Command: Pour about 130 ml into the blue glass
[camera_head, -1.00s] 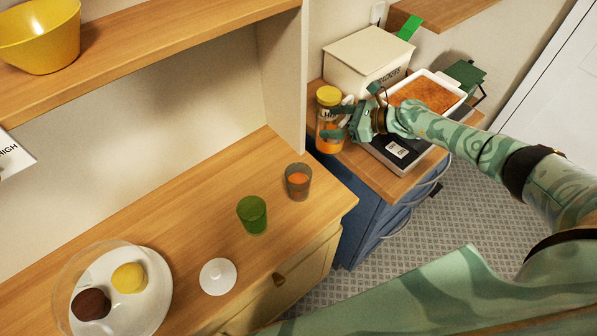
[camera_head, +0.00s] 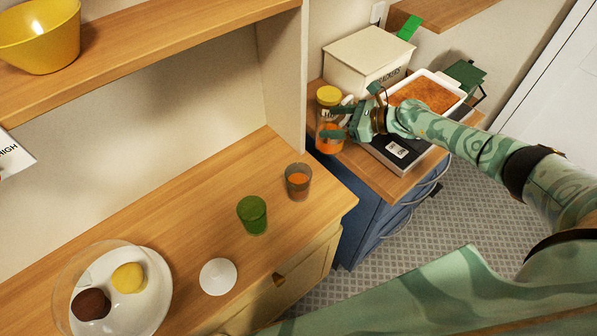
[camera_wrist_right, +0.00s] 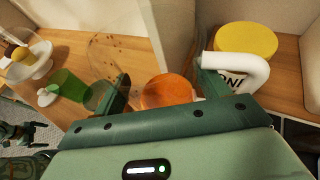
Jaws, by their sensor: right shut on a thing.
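A grey-tinted glass (camera_head: 298,183) with orange liquid low inside stands on the wooden counter. A green glass (camera_head: 252,214) stands to its left; it also shows in the wrist view (camera_wrist_right: 68,90). Neither looks clearly blue. My right gripper (camera_head: 342,124) is at the side cabinet, apart from both glasses. It is shut on a clear vessel with orange liquid (camera_wrist_right: 168,91), seen between its fingers in the wrist view; in the head view the vessel is partly hidden by the gripper. A dark green part at the wrist view's left edge looks like my left gripper (camera_wrist_right: 20,133); its jaws are unclear.
A yellow-lidded jar (camera_wrist_right: 246,40) stands close to the held vessel. A white lid (camera_head: 218,277) and a domed plate (camera_head: 155,315) are on the counter.

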